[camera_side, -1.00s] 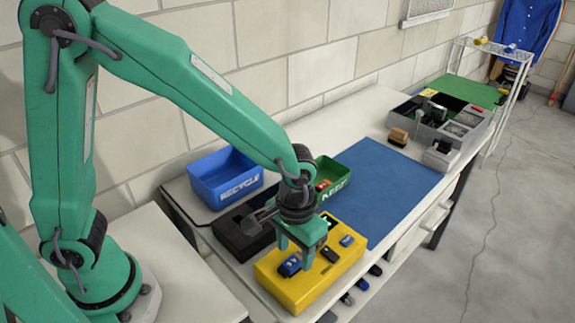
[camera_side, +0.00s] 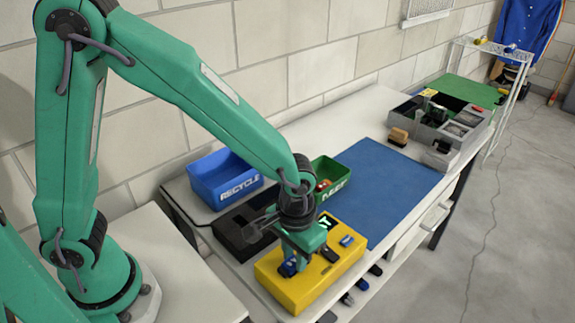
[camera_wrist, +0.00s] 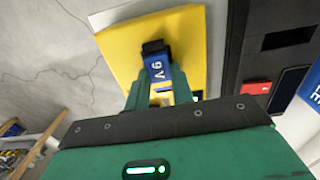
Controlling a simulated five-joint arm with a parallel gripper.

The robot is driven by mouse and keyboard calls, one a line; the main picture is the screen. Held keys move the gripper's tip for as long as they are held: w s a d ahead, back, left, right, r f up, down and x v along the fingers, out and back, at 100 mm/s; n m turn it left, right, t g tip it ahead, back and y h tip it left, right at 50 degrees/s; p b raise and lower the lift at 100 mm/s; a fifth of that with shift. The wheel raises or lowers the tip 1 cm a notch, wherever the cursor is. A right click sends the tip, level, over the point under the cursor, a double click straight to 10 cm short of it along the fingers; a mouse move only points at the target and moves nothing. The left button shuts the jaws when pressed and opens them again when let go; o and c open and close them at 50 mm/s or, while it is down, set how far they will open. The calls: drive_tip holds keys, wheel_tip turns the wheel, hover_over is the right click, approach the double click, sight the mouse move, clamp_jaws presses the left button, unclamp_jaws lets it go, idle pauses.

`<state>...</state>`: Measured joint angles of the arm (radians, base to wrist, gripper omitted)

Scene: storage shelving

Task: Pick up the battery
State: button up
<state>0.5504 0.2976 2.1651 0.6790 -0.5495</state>
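The 9V battery (camera_wrist: 157,65), blue with a black end, sits at the yellow box (camera_wrist: 115,48) in the wrist view. My gripper (camera_wrist: 160,88) has one finger on each side of it, close along its sides. I cannot tell whether the fingers press on it. In the side view, my gripper (camera_side: 298,262) is low over the yellow box (camera_side: 290,292). A dark blue battery (camera_side: 287,267) shows beside the fingers, partly hidden. A black item (camera_side: 329,254) and a blue item (camera_side: 347,241) lie in other slots of that box.
A blue RECYCLE bin (camera_side: 226,190) and a green KEEP bin (camera_side: 337,190) stand behind the yellow box. A black tray (camera_side: 230,238) is to its left. A blue mat (camera_side: 390,180) to the right is bare. A grey divided organizer (camera_side: 428,135) stands farther back.

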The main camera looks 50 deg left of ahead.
sight(294, 264)
drive_tip(key=shift+r, duration=0.2)
drive_tip(key=shift+r, duration=0.6)
drive_tip(key=r, duration=0.3)
drive_tip(key=shift+s+d, duration=0.3)
drive_tip(key=shift+s, duration=0.1)
drive_tip(key=s+d+r, duration=0.4)
drive_tip(key=s+r, duration=0.2)
drive_tip(key=s, duration=0.3)
drive_tip(key=shift+s+d+r, duration=0.2)
drive_tip(key=shift+s+d, duration=0.1)
drive_tip(key=shift+d, duration=0.1)
drive_tip(key=shift+w, duration=0.1)
